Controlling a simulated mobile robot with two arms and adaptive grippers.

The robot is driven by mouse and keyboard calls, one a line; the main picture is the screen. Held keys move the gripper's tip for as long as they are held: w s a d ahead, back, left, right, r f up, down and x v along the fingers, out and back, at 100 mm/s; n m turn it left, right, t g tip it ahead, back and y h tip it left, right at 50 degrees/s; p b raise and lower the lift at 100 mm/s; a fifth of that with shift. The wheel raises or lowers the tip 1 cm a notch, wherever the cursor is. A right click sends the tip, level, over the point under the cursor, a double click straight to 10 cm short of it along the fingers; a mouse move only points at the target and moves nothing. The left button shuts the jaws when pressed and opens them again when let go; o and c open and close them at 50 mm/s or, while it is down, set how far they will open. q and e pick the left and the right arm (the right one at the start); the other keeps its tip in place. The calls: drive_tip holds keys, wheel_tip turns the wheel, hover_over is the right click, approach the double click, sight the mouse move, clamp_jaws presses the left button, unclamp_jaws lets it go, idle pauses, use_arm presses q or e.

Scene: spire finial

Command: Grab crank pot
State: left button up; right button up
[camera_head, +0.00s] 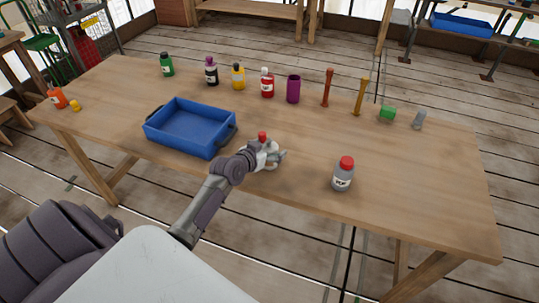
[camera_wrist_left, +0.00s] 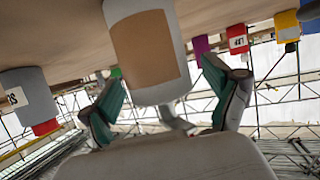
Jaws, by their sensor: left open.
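A pale grey pot with a tan label (camera_wrist_left: 147,50) stands close in front of my left gripper in the left wrist view, between its spread fingers. That view is upside down, with the tabletop above. My left gripper (camera_wrist_left: 170,105) is open, with no clear contact on the pot. In the head view my left gripper (camera_head: 276,153) is low over the table, right of the blue tray, and hides most of this pot. A red top (camera_head: 262,136) shows just behind the gripper. No readable label confirms which object is the crank pot. My right gripper is out of view.
A grey bottle with a red cap (camera_head: 343,174) stands to the right, clear of the gripper. The blue tray (camera_head: 187,140) is close on the left. Bottles, a purple cup (camera_head: 293,88), spindles and a green block (camera_head: 387,113) line the back. The right front table is mostly free.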

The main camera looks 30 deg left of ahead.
use_arm(q)
drive_tip(key=c, duration=1.3)
drive_tip(key=shift+c, duration=0.3)
drive_tip(key=shift+r, duration=0.15)
